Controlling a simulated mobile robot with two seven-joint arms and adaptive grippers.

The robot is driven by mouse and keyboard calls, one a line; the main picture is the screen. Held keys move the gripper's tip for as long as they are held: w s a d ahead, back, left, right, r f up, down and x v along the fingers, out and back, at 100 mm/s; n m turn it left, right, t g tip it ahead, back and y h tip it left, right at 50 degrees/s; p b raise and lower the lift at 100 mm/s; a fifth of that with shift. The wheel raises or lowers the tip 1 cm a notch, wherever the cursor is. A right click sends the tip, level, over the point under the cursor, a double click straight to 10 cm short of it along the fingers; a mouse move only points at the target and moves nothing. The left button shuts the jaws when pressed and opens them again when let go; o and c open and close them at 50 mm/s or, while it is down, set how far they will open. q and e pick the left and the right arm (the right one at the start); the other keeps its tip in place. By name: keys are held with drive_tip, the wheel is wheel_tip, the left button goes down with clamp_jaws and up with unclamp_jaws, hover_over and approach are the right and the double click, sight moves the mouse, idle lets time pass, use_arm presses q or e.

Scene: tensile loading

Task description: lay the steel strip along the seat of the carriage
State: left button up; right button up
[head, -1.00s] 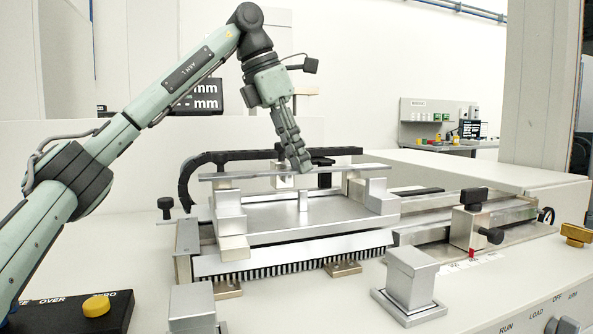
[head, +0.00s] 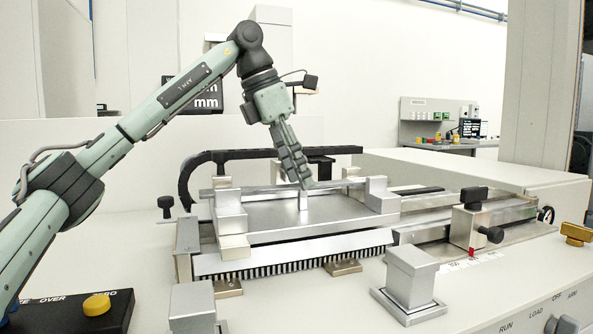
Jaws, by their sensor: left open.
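The steel strip (head: 265,189) is a long thin grey bar lying roughly level along the carriage (head: 320,222), between the left end block (head: 230,203) and the right end block (head: 377,188). A small upright post (head: 303,201) stands at its middle. The strip looks down at the seat, but its exact contact there is too small to tell. My left gripper (head: 306,184) points down at the strip's middle, with its jaws open. The fingers hide part of the strip. My right gripper is not in view.
A black cable chain (head: 190,172) curves behind the carriage. A clamp block with a black knob (head: 474,215) stands on the rails at right. A metal post (head: 411,275) and another block (head: 192,305) stand in front. A button box (head: 70,308) is at lower left.

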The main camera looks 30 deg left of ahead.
use_arm(q)
drive_tip(key=v, duration=1.2)
drive_tip(key=shift+c, duration=0.5)
idle(0.6)
